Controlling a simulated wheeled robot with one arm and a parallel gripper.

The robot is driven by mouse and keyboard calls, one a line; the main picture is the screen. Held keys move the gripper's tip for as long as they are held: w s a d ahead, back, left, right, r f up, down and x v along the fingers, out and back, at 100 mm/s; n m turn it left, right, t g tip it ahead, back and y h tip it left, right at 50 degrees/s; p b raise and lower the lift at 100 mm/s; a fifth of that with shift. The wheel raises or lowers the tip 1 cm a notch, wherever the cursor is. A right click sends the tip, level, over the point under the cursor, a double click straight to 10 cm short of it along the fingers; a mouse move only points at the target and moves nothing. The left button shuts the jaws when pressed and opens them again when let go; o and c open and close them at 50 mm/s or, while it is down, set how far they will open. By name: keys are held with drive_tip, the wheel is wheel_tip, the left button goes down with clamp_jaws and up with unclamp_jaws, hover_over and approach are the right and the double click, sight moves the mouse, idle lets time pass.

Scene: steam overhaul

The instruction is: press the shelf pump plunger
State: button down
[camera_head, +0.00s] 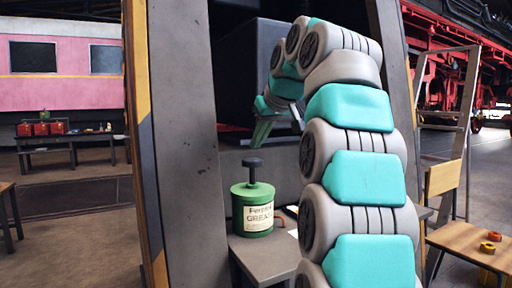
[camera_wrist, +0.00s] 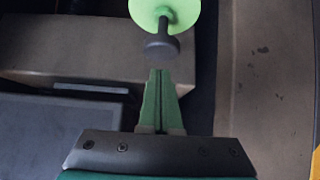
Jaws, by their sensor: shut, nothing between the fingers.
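The green grease pump can (camera_head: 252,212) stands upright on a small grey shelf (camera_head: 268,262), with a label reading "GREASE". Its dark plunger knob (camera_head: 253,163) sticks up on a thin stem above the lid. My gripper (camera_head: 257,144) is shut and empty, with its green fingers pointing down just above the knob. In the wrist view the fingertips (camera_wrist: 160,72) are close to the dark plunger knob (camera_wrist: 162,47), with the green can (camera_wrist: 180,8) beyond it, cut off by the top edge. I cannot tell whether the fingertips touch the knob.
A grey post (camera_head: 178,150) with a yellow-and-black edge stands left of the can. A dark box (camera_head: 245,75) sits behind my arm. At the right is a wooden table (camera_head: 470,243) with small red and yellow parts. A far bench (camera_head: 70,138) holds red cans.

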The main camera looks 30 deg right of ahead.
drive_tip(key=p+v, duration=0.2)
drive_tip(key=v, duration=0.5)
drive_tip(key=shift+s+r, duration=0.15)
drive_tip(key=shift+r, duration=0.1)
idle(1.1)
